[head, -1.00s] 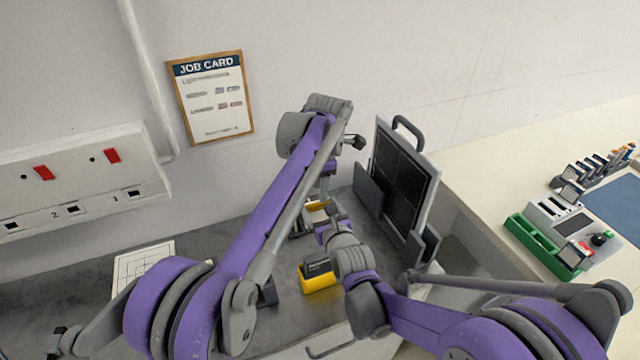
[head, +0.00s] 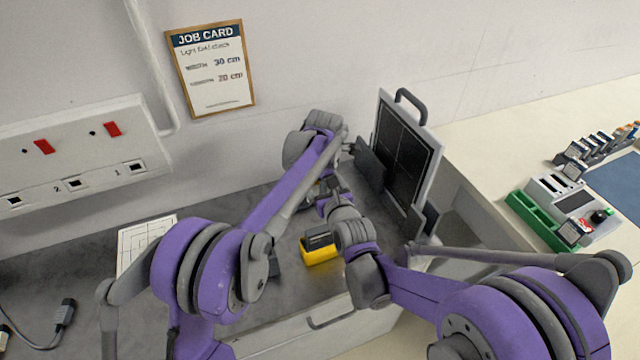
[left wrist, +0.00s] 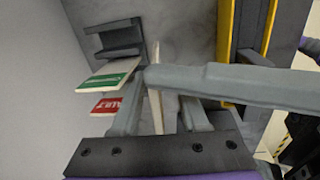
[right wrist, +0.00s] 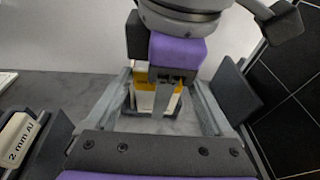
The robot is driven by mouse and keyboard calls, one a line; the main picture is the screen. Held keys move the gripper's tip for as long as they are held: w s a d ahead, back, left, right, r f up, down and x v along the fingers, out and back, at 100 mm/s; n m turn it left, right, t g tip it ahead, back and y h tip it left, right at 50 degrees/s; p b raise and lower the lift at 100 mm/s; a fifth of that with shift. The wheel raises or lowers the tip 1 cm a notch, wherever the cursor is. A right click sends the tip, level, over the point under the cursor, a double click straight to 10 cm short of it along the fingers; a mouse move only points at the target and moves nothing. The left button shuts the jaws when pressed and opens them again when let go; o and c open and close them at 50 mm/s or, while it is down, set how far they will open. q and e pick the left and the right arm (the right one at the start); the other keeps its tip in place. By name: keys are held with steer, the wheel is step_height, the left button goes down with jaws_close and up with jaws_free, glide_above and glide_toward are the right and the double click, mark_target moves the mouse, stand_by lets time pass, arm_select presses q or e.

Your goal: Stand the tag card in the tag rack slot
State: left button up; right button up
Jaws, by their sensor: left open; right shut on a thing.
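A thin pale tag card (left wrist: 156,105) stands edge-on between the fingers of my left gripper (left wrist: 163,103) in the left wrist view. My left gripper is open around it. My right gripper (right wrist: 160,92) is shut on the card; its long grey fingers cross the left wrist view from the right. In the right wrist view the card (right wrist: 172,103) shows white with a yellow top, partly covered by my grippers. In the head view both grippers meet near the back of the bench, and the card is hidden there. I cannot clearly identify the tag rack slot.
A grey bracket (left wrist: 115,40) sits beside green (left wrist: 110,78) and red (left wrist: 103,105) labelled pieces. A yellow-and-grey block (head: 320,247) stands near the bench front. A dark framed panel (head: 403,160) stands right of my grippers. A holder labelled "2 mm Al" (right wrist: 22,140) is at left.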

arm_select(q)
jaws_close()
arm_select(e)
steer(key=o, duration=1.5)
steer(key=shift+s, duration=0.1)
